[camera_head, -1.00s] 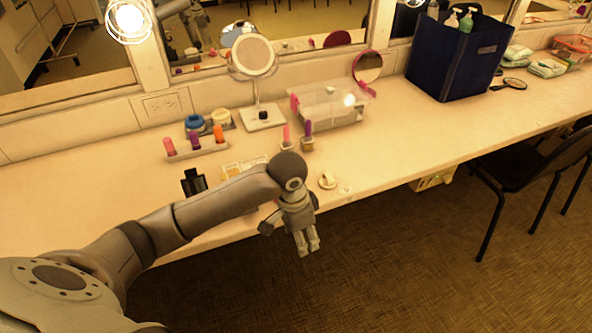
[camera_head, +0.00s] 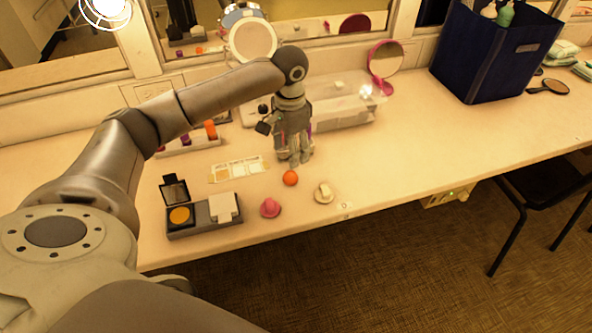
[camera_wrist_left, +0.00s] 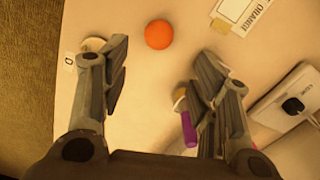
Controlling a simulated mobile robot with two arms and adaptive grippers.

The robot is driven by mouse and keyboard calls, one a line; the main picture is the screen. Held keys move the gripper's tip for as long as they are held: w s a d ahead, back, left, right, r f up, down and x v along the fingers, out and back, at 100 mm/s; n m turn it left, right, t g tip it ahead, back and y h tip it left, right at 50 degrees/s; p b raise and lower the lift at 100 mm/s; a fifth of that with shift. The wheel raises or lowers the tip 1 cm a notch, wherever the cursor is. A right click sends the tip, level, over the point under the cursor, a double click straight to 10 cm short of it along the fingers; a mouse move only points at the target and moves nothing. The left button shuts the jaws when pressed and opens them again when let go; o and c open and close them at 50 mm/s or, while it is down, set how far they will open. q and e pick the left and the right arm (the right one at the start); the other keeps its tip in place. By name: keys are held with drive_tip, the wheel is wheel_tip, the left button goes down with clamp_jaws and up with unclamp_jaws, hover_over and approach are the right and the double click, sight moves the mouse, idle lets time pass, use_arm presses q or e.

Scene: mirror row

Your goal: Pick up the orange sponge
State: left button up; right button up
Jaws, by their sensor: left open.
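The orange sponge (camera_head: 290,178) is a small round ball on the counter, near its front edge in the head view. It also shows in the left wrist view (camera_wrist_left: 158,34), at the top and between the lines of the two fingers. My left gripper (camera_head: 294,158) points down just behind the sponge in the head view, apart from it. In the left wrist view my left gripper (camera_wrist_left: 160,85) has its fingers spread wide with nothing between them. A purple-topped item (camera_wrist_left: 189,130) shows beside one finger. My right gripper is in neither view.
A pink sponge (camera_head: 270,208) and a cream puff on a round base (camera_head: 324,193) flank the orange sponge. A dark compact tray (camera_head: 205,214), a label card (camera_head: 238,170), a clear bin (camera_head: 345,112) and a blue caddy (camera_head: 490,55) stand around.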

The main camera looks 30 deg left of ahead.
sight(290, 174)
use_arm(q)
drive_tip(key=f, duration=0.3)
drive_tip(key=shift+s, duration=0.3)
drive_tip(key=shift+f, duration=0.35)
wheel_tip(290, 174, down, 4)
drive_tip(key=shift+f+p, duration=0.2)
drive_tip(key=shift+p, duration=0.1)
drive_tip(key=shift+f, duration=0.2)
drive_tip(key=shift+c, duration=0.9)
drive_tip(key=c, duration=0.5)
drive_tip(key=shift+c, duration=0.5)
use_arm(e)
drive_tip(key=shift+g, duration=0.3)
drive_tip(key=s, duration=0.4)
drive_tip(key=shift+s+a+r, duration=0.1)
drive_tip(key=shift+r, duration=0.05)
